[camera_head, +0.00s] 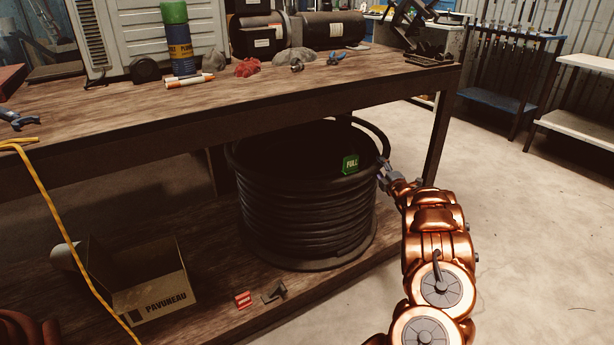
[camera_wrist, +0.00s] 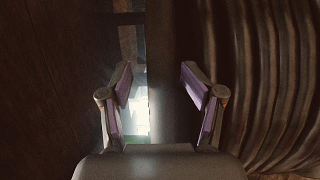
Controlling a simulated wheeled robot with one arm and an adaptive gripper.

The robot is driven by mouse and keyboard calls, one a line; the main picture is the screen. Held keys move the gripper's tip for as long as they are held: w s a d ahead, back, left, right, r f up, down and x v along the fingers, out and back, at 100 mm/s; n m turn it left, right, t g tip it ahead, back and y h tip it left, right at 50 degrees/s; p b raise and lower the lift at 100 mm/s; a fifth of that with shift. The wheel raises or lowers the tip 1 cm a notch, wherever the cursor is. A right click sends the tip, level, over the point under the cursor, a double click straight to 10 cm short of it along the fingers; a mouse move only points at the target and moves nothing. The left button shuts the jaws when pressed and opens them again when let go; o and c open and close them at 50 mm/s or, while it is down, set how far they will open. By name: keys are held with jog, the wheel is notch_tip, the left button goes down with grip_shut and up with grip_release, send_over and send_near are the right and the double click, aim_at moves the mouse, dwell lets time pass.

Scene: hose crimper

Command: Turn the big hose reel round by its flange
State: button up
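The big hose reel (camera_head: 300,215), wound with black hose, stands upright on the workbench's lower shelf. Its dark upper flange (camera_head: 372,130) is a round rim with a green "FULL" tag (camera_head: 350,164) near its right side. My gripper (camera_head: 384,175) is at the right side of the reel, close to the upper rim. In the wrist view my gripper (camera_wrist: 156,78) is open, with purple pads apart. Hose coils (camera_wrist: 275,80) fill the right of that view. A dark band, perhaps the flange, lies partly between the fingers; I cannot tell whether they touch it.
The workbench top (camera_head: 300,85) overhangs the reel closely, and its right front leg (camera_head: 440,135) stands near my arm. Floor (camera_head: 530,220) on the right is clear.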

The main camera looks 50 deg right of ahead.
jog(key=s+b, duration=0.1)
jog(key=s, duration=0.5)
jog(key=shift+s+d, duration=0.15)
jog(key=shift+s, duration=0.25)
dwell(0.5)
jog(key=shift+s+f, duration=0.1)
dwell(0.5)
